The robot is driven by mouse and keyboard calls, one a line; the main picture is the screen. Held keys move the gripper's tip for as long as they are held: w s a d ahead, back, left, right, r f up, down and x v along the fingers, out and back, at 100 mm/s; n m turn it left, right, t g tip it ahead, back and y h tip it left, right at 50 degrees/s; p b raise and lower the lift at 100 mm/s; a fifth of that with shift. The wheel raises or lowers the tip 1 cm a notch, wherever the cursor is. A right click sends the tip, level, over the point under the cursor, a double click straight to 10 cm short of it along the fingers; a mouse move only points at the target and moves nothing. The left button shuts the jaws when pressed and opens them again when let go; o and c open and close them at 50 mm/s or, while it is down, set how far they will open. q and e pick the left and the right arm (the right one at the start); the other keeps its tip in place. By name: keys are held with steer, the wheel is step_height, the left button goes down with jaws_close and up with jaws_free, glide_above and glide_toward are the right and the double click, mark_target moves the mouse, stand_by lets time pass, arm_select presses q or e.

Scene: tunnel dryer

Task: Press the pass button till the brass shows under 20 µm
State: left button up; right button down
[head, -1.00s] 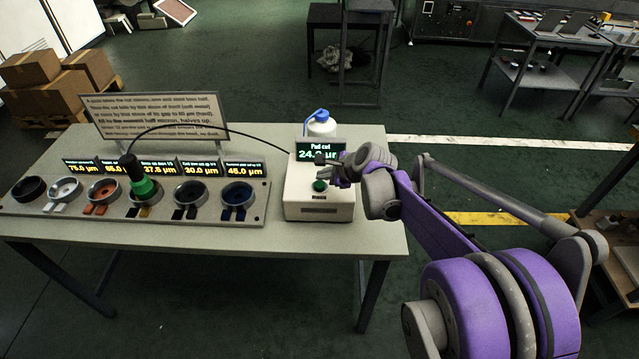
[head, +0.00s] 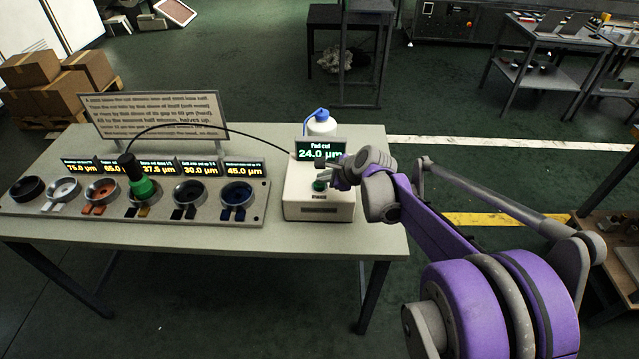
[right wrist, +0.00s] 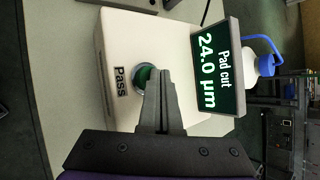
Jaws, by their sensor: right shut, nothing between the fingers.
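The cream box (head: 320,205) stands at the right end of the table, and its display (head: 321,150) reads "Pad cut 24.0 µm". The green pass button (head: 319,186) is on its top; in the right wrist view the button (right wrist: 143,78) sits beside the word "Pass". My right gripper (head: 324,168) is shut and empty, close over the button. In the right wrist view its fingers (right wrist: 158,80) partly cover the button; I cannot tell whether they touch it. A green-and-black handpiece (head: 141,180) stands upright on a ring in the row, with a black cable arching towards the box. My left gripper is not in view.
A grey panel (head: 90,212) holds several ring cups with small displays behind, among them 75.0, 37.5, 30.0 and 45.0 µm. A text sign (head: 150,115) stands behind. A white bottle with a blue spout (head: 322,127) is behind the box. The table front is clear.

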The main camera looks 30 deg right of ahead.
mark_target(323, 185)
steer(key=shift+f, duration=0.35)
steer(key=shift+r, duration=0.1)
stand_by(0.4)
steer(key=shift+r+p, duration=0.35)
steer(key=shift+r, duration=0.5)
steer(key=shift+r, duration=0.1)
steer(key=shift+r+p, duration=1.5)
steer(key=shift+r, duration=0.95)
steer(key=shift+f, duration=0.1)
